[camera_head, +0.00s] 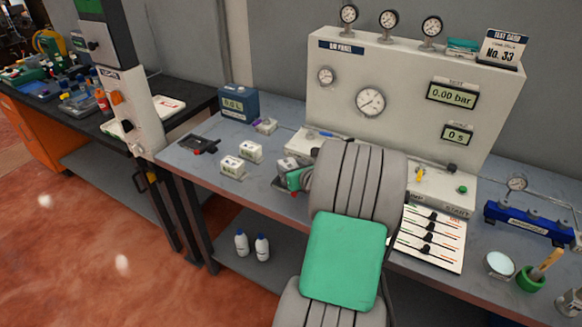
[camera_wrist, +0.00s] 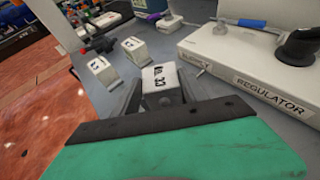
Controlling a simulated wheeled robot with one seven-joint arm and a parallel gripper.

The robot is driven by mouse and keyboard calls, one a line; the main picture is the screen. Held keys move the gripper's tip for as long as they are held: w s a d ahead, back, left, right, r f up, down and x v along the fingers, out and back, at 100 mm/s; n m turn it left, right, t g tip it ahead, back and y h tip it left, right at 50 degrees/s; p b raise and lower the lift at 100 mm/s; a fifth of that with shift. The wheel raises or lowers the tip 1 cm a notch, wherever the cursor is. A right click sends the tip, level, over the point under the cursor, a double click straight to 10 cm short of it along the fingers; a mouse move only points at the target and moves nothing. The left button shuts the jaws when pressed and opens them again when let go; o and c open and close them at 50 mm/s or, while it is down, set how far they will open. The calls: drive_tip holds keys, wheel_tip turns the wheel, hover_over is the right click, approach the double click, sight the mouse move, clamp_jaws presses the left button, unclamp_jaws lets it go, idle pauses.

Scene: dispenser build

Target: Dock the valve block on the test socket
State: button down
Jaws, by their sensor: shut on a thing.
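A white valve block with dark print that seems to read No. 33 (camera_wrist: 160,77) sits between the dark fingers of my gripper (camera_wrist: 162,92) in the wrist view. My gripper is shut on it, low over the grey bench. In the head view my gripper (camera_head: 288,172) is left of my grey arm, which hides much of it. Two more white labelled blocks stand left of it on the bench, a nearer one (camera_head: 232,168) and a farther one (camera_head: 250,152). I cannot make out the test socket for certain; my arm covers part of the panel's front ledge.
The test panel (camera_head: 345,75) has gauges, a 0.00 bar display and a test card No. 33 (camera_head: 502,48). Its ledge, marked REGULATOR (camera_wrist: 225,62), lies right of my gripper. A dark tool (camera_head: 200,145) and blue box (camera_head: 238,103) stand left. A blue manifold (camera_head: 528,222) is right.

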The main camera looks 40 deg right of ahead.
drive_tip(key=c, duration=0.9)
unclamp_jaws()
drive_tip(key=shift+f, duration=0.1)
drive_tip(key=shift+p+v, duration=0.9)
drive_tip(key=shift+v, duration=0.65)
drive_tip(key=p+v, duration=0.4)
drive_tip(key=v, duration=0.4)
